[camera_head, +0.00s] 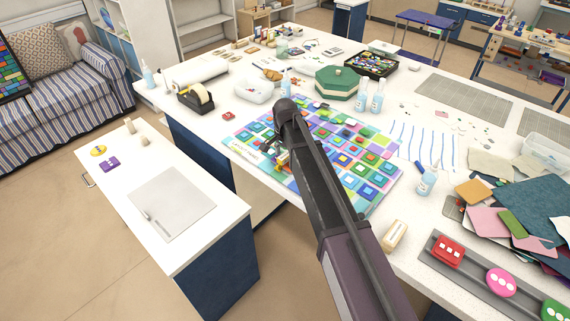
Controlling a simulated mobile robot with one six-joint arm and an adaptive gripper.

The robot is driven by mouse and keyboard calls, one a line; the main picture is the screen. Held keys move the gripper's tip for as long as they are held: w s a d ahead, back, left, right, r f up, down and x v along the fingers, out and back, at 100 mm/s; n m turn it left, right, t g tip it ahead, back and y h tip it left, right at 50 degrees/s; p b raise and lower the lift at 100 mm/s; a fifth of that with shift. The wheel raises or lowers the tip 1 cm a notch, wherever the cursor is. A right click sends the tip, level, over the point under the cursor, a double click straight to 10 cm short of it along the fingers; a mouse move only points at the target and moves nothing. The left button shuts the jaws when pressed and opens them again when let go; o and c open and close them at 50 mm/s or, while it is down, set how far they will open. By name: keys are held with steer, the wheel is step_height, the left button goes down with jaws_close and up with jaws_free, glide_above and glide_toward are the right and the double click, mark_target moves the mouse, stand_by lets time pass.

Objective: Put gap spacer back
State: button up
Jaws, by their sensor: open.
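My dark arm reaches in from the bottom and ends over a colourful square mosaic panel (378,181) on the white worktable (420,120). My gripper (272,158) shows only in part beside the wrist, low over the panel's left side. It is open; the wrist hides part of it and of the tiles under it. I cannot tell for sure which thing is the gap spacer. A grey tray (471,277) at the lower right holds a red block (448,250), a pink oval piece (501,282) and a green piece (553,310), each with white marks.
A lower white side table (125,190) at the left holds a yellow piece (98,151), a purple piece (110,164) and a grey sheet (172,203). A cream block (394,236) stands near the worktable's front edge. Bottles (376,101) and a green box (337,84) stand behind the panel.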

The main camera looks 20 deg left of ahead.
steer(key=shift+f, duration=0.2)
stand_by(0.5)
jaws_close()
